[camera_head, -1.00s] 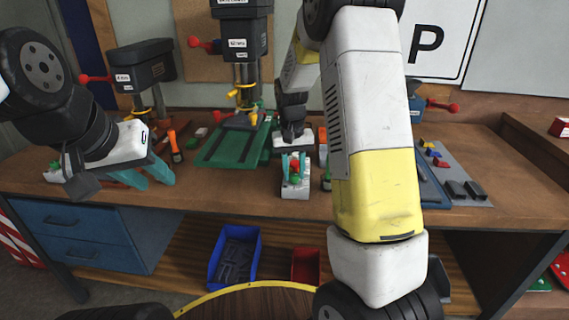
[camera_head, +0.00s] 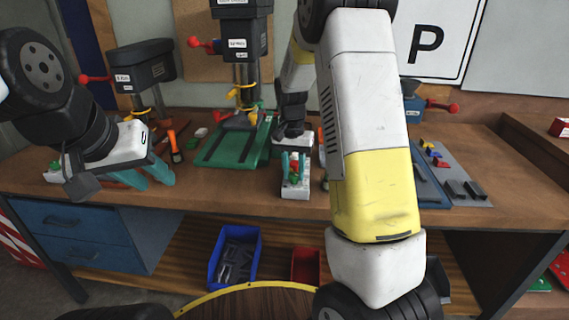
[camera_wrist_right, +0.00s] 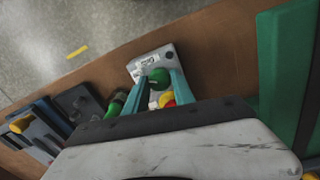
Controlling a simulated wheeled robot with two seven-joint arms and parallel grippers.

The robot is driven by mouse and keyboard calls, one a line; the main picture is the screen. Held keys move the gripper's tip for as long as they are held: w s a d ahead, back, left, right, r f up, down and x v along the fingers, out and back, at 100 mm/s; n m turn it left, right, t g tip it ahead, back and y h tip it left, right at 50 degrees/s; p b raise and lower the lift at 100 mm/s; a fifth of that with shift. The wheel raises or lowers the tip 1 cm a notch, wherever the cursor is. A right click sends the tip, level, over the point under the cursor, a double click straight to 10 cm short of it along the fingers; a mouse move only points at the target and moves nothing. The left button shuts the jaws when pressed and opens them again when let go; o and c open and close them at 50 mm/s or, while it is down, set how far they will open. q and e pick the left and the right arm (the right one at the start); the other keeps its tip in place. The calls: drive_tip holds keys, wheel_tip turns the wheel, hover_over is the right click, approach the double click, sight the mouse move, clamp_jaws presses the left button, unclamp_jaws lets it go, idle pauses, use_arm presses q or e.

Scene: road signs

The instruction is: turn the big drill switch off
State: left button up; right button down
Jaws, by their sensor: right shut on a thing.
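The switch box (camera_head: 295,192) is a small pale box near the front edge of the bench, with green and red parts on top. In the right wrist view, the box (camera_wrist_right: 142,66) shows a round green button (camera_wrist_right: 159,78) and a red and yellow part (camera_wrist_right: 167,99) between the fingers. My right gripper (camera_head: 293,164) points down with its teal fingers on either side of these parts, shut on the switch. The exact contact is hard to see. My left gripper (camera_head: 153,180) is open and empty over the left of the bench. The big drill (camera_head: 240,45) stands behind, left of my right gripper.
A smaller drill (camera_head: 142,72) stands at the left. A green drill base (camera_head: 232,147) is beside the switch. An orange-handled tool (camera_head: 175,147) lies near my left gripper. A grey tray with small parts (camera_head: 455,170) is at the right. Blue (camera_head: 212,265) and red (camera_head: 305,265) bins sit below.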

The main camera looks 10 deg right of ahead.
sight(292, 174)
drive_tip(key=c, duration=1.1)
unclamp_jaws()
drive_tip(key=shift+o, duration=0.2)
drive_tip(key=shift+r, duration=0.1)
wheel_tip(292, 174, up, 7)
drive_tip(key=shift+w+a+f, duration=0.1)
drive_tip(key=shift+w+a, duration=0.05)
drive_tip(key=shift+r, duration=0.45)
